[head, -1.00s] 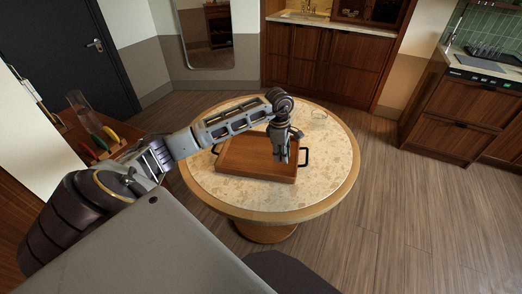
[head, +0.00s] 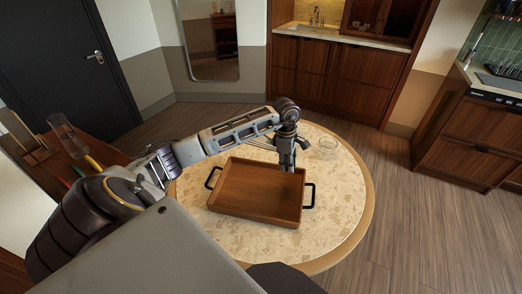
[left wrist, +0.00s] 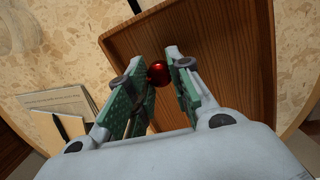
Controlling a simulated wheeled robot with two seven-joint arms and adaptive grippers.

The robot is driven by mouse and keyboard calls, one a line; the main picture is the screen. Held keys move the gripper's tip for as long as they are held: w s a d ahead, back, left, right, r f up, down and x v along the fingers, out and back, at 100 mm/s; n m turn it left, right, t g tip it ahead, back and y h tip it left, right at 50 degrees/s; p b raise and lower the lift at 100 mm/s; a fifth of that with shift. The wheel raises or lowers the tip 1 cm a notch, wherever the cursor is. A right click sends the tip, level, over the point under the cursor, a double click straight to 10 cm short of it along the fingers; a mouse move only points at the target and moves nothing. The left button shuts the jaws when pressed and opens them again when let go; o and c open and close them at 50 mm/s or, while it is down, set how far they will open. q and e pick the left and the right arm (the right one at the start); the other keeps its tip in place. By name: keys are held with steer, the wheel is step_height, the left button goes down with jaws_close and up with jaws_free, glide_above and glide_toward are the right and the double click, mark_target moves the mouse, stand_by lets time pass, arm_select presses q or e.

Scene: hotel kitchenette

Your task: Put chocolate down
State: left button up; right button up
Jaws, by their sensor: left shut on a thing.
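The chocolate (left wrist: 158,73) shows as a small, shiny red ball in the left wrist view. My left gripper (left wrist: 165,70) is shut on it, with a green-padded finger on either side. In the head view my left gripper (head: 287,168) points down at the far right part of a wooden tray (head: 248,190), and the chocolate cannot be made out there. The tray also shows below the chocolate in the left wrist view (left wrist: 225,50). I cannot tell how high the chocolate is above the tray floor. My right gripper is in neither view.
The tray has raised walls and black side handles, and the visible part of its floor is bare. It stands on a round speckled table (head: 335,195). A clear glass bowl (head: 327,147) stands behind right. Papers (left wrist: 62,108) lie beside the tray in the left wrist view.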

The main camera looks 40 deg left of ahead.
arm_select(q)
steer(key=shift+r, duration=0.1)
steer(key=shift+f, duration=0.65)
glide_above(286, 185)
step_height(286, 185, down, 5)
steer(key=shift+s+r, duration=0.1)
steer(key=shift+s, duration=0.05)
steer(key=shift+f, duration=0.8)
step_height(286, 185, down, 2)
steer(key=shift+a+f, duration=0.1)
steer(key=shift+f, duration=0.1)
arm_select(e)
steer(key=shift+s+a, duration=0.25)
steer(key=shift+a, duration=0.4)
